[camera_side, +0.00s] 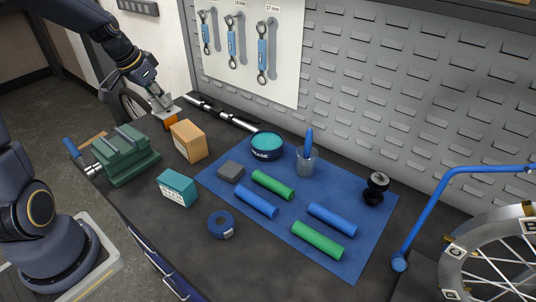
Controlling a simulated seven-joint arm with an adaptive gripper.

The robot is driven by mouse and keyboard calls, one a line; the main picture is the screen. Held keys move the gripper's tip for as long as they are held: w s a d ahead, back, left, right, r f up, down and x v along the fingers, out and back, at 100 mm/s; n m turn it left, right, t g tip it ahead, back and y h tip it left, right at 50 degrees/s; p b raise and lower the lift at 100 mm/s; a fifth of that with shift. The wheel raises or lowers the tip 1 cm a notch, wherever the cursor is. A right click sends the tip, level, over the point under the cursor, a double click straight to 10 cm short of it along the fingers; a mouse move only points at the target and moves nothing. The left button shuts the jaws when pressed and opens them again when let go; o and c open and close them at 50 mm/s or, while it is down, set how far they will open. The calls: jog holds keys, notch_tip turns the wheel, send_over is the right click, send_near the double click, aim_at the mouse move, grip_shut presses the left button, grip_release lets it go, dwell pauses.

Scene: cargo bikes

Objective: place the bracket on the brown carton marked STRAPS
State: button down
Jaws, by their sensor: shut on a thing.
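The brown carton (191,142) stands on the dark bench, left of the blue mat; I cannot read its marking in this view. My gripper (165,107) is just behind and to the left of the carton, pointing down. It is shut on a small orange piece (171,123), which looks like the bracket. My fingers partly hide the piece, and I cannot tell whether it touches the bench.
A green vise (126,160) stands left of the carton, and a teal box (177,188) in front. A blue tin (266,146) and a grey block (231,171) are to the right. A silver bar (222,112) lies behind. Rolls lie on the blue mat (365,225).

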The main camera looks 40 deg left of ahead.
jog(key=w+f, duration=0.1)
jog(key=f, duration=0.1)
jog(key=w+a+f, duration=0.1)
jog(key=w+f, duration=0.1)
jog(key=w+a+f, duration=0.1)
jog(key=w+f, duration=0.1)
jog(key=shift+w+f, duration=0.2)
jog(key=shift+f, duration=1.5)
jog(key=shift+f, duration=0.15)
jog(key=c, duration=1.3)
grip_release()
